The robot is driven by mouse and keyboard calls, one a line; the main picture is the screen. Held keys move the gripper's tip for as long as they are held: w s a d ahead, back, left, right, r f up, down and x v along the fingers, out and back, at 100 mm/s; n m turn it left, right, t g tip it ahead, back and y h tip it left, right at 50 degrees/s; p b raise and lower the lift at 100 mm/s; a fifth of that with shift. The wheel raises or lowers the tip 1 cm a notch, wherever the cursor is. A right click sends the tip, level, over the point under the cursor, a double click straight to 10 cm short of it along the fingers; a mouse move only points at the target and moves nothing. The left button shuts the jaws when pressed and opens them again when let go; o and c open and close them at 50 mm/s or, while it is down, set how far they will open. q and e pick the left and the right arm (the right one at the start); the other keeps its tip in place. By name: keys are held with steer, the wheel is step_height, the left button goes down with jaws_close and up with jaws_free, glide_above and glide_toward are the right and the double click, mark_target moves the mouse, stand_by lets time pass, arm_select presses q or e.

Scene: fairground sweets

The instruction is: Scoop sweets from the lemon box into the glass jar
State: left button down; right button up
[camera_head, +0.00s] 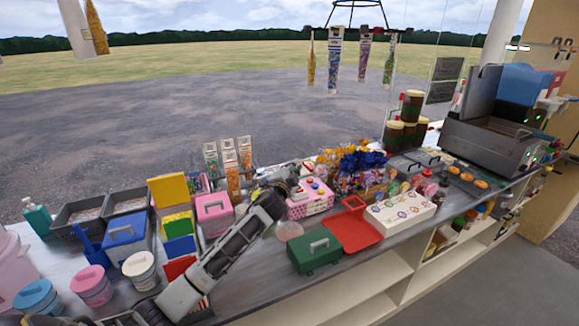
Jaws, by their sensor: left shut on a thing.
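My left arm reaches in from the lower left across the counter. Its gripper (291,178) is dark and small here, beside the pink spotted box and behind the pale round container. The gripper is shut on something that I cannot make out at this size. A pale, see-through round container (288,231), perhaps the glass jar, stands on the counter just right of my forearm. A yellow box or panel (168,189) stands at the left; I cannot tell whether it is the lemon box. No sweets show clearly inside either. My right gripper is not in view.
A pink spotted box (310,202), a green case (315,251), a red tray (354,231) and a white box (400,213) crowd the middle. Pink (214,212) and blue (127,238) boxes and several tubs fill the left. Bare counter shows at the front.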

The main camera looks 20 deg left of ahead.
arm_select(q)
steer(key=shift+w+d+f+m+b, duration=0.1)
steer(key=shift+d+f+m+b, duration=0.1)
steer(key=shift+d+f+m, duration=0.25)
steer(key=shift+d+f+m+b, duration=0.15)
steer(key=shift+d+f+m, duration=0.1)
steer(key=shift+f, duration=0.3)
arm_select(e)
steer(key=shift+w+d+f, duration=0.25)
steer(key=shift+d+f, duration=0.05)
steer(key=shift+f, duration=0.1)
arm_select(q)
steer(key=shift+r, duration=0.1)
